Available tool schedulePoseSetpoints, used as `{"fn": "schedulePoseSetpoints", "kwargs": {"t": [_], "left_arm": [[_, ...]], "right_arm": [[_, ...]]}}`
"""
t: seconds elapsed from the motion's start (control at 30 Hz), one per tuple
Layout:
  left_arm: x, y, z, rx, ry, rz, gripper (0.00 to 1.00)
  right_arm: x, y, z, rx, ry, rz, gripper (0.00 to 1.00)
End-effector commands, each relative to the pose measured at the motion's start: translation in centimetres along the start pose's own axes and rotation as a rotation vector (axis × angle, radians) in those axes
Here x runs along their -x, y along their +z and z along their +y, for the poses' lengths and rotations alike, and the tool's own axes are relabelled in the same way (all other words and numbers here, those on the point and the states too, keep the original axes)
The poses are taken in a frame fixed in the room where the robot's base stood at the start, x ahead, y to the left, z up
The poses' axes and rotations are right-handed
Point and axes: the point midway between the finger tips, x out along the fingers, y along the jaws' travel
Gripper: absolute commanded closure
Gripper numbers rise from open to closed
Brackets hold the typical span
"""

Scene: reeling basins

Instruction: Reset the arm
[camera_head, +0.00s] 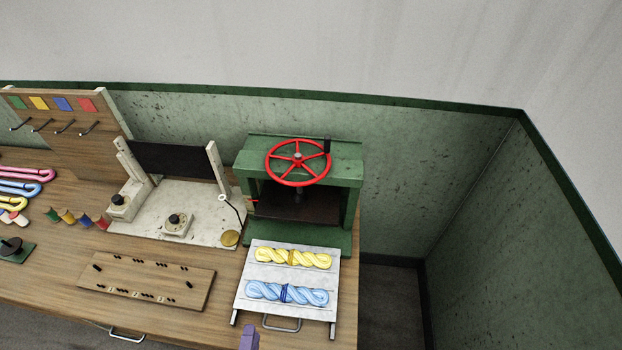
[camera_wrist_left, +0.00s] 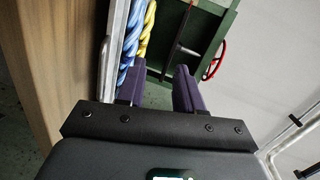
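My left gripper (camera_head: 249,337) shows only as a purple fingertip at the bottom edge of the head view, just in front of the white tray (camera_head: 241,300). In the left wrist view both purple fingers of this gripper (camera_wrist_left: 160,82) stand apart with nothing between them. The blue twisted skein (camera_head: 287,293) and the yellow twisted skein (camera_head: 293,258) lie on the tray, apart from the gripper. Both skeins also show beyond the fingers in the left wrist view. My right gripper is in neither view.
A green press (camera_head: 348,175) with a red handwheel (camera_head: 298,162) stands behind the tray. A wooden pegged board (camera_head: 150,280), a white stand (camera_head: 190,205) and a hook rack (camera_head: 70,125) are further left. Green walls close off the back and right.

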Motion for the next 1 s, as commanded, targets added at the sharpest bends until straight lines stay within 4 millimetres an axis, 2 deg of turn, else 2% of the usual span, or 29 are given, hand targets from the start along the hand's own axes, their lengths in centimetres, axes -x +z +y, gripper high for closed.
{"fn": "schedulePoseSetpoints", "kwargs": {"t": [0.03, 0.1, 0.27, 0.4, 0.53, 0.67, 0.8, 0.83, 0.87, 0.9, 1.0], "left_arm": [[-1.1, 0.9, -1.8, 0.078, 0.034, -0.009, 0.64], [-2.0, 1.9, -3.4, 0.203, 0.109, -0.019, 0.64], [-2.0, 3.4, -6.2, 0.492, 0.318, -0.073, 0.64], [0.1, 4.4, -7.3, 0.714, 0.511, -0.188, 0.64], [2.9, 5.1, -7.5, 0.868, 0.658, -0.338, 0.64], [5.9, 5.5, -6.9, 0.986, 0.775, -0.513, 0.64], [9.1, 6.0, -5.1, 1.118, 0.864, -0.756, 0.64], [9.1, 6.0, -5.0, 1.164, 0.851, -0.787, 0.64], [9.4, 5.7, -7.2, 1.158, 0.849, -0.777, 0.64], [9.6, 5.6, -8.3, 1.155, 0.85, -0.774, 0.64], [10.0, 5.3, -10.7, 1.154, 0.851, -0.774, 0.64]], "right_arm": [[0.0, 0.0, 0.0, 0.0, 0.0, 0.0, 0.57], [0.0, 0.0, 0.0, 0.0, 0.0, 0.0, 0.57], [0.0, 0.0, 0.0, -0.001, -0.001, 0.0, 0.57], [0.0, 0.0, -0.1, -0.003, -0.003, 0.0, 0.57], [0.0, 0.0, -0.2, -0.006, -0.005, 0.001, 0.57], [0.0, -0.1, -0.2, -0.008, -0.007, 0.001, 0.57], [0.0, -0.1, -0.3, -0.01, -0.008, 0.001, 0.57], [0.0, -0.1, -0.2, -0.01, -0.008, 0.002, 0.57], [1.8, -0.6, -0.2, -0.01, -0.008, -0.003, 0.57], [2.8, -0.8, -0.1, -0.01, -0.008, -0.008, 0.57], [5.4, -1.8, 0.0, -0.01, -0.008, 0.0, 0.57]]}}
